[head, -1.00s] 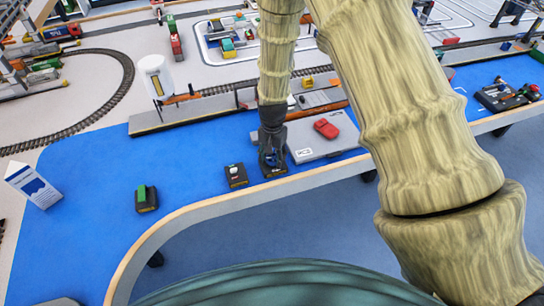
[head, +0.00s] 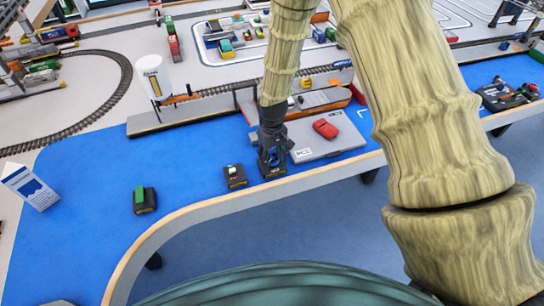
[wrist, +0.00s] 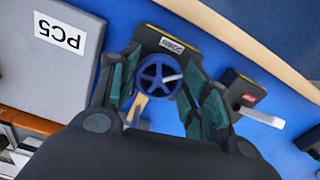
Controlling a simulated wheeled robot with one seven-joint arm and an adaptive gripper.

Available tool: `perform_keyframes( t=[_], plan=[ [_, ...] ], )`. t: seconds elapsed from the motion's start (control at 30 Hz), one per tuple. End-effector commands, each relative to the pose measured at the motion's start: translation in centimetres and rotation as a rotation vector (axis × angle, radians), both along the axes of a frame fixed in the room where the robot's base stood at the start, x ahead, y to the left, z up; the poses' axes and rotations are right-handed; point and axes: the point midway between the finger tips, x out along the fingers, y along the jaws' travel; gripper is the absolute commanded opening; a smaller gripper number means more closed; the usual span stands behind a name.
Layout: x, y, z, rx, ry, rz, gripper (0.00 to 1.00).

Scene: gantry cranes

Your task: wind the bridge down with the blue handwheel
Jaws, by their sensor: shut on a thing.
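The blue handwheel (wrist: 158,77) is a spoked wheel with a pale handle, on a dark box (wrist: 172,42) with a small label. In the wrist view my gripper (wrist: 160,64) has one finger on each side of the wheel, closed on it. In the head view the gripper (head: 272,152) points down over the box near the table's front edge, with a little blue showing between the fingers. I cannot tell for sure which part of the scene is the bridge.
A dark box with a white lever (head: 235,176) stands just left, and one with a green top (head: 144,200) farther left. A white carton (head: 30,186) stands far left.

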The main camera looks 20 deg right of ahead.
Motion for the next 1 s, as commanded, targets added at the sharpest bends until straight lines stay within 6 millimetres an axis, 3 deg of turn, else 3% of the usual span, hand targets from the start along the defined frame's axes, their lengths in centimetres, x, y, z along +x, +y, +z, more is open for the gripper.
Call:
perform_keyframes(
  t=[0.6,1.0],
  plan=[
    [0.35,-0.27,0.18,-0.001,-0.005,0.565,0.23],
    [0.42,-0.34,0.15,-0.002,-0.005,0.786,0.23]
  ],
)
